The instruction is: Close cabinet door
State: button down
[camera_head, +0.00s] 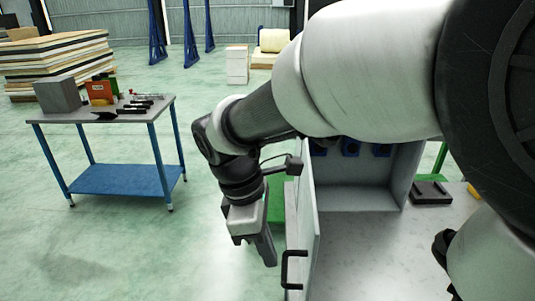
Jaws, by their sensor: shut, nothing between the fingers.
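The cabinet (362,197) is grey and stands at the right of centre with its inside in view. Its door (303,217) stands open, swung out toward me and seen nearly edge-on. A black handle (291,268) is on the door's left face. My gripper (268,262) is shut and empty. It points down just left of the door, near the handle, with a small gap showing between them in the picture. My arm hides the cabinet's top and part of its right side.
A grey-topped table with blue legs (120,125) stands at the left with boxes and tools on it. Stacked panels (55,55) and blue posts (190,35) are farther back. A dark block (431,193) lies on the pale worktop (370,255). The green floor between table and door is clear.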

jog(key=d+f, duration=0.5)
jog(key=f, duration=0.1)
jog(key=shift+s+d+f+b, duration=0.15)
jog(key=shift+d+f+b, duration=0.1)
jog(key=shift+d+b, duration=0.05)
